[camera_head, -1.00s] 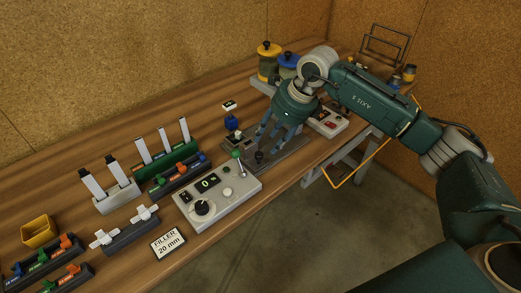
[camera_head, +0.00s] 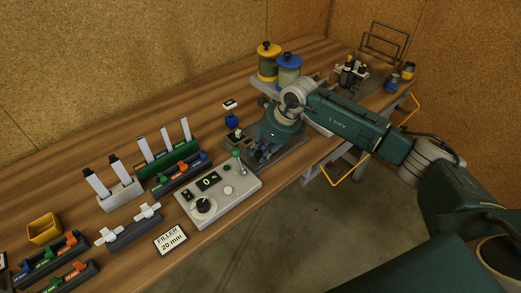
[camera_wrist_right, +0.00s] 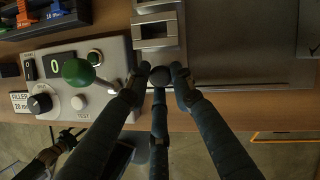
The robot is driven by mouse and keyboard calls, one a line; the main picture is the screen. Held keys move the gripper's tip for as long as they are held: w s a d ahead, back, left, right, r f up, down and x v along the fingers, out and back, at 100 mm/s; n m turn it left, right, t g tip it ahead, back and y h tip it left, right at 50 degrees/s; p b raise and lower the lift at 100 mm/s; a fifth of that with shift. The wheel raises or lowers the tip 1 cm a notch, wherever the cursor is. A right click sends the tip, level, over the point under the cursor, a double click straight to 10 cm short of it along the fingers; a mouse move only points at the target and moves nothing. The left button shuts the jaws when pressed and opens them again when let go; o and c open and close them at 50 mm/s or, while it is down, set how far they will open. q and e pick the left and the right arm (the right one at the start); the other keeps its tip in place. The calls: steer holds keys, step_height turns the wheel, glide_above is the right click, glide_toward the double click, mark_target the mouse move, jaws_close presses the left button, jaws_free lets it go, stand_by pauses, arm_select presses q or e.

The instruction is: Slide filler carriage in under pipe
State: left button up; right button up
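The filler carriage looks to be the narrow grey metal block (camera_wrist_right: 158,32) with a rectangular window, beside a wide metal plate (camera_wrist_right: 250,45) in the wrist view. A round black knob (camera_wrist_right: 160,77) sits at its front end. My right gripper (camera_wrist_right: 160,80) has its three fingertips closed in around this knob, one on each side and one in front. In the head view my right gripper (camera_head: 262,154) is low over the metal base and hides the knob. I cannot make out the pipe; the arm covers part of the station. A dark shape in the wrist view's lower left may be my left gripper (camera_wrist_right: 66,140).
A grey control box (camera_head: 218,194) with a green-ball lever (camera_head: 237,153) stands close left of my right gripper. Two jars with yellow (camera_head: 268,62) and blue (camera_head: 289,72) lids stand behind my arm. Tool racks (camera_head: 168,158) fill the left of the table (camera_head: 185,112).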

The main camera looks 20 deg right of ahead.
steer(key=shift+w+r, duration=0.1)
steer(key=shift+r, duration=0.05)
jaws_close()
steer(key=d+b, duration=0.1)
steer(key=w+d, duration=0.1)
steer(key=d+b, duration=0.1)
steer(key=shift+w+d+b, duration=0.3)
steer(key=shift+d+b, duration=0.05)
steer(key=shift+d, duration=0.3)
steer(key=shift+r, duration=0.1)
steer(key=o, duration=0.9)
jaws_free()
steer(key=shift+a, duration=0.2)
steer(key=shift+d, duration=0.1)
steer(key=v, duration=1.1)
steer(key=shift+s+r, duration=0.2)
steer(key=shift+r, duration=0.15)
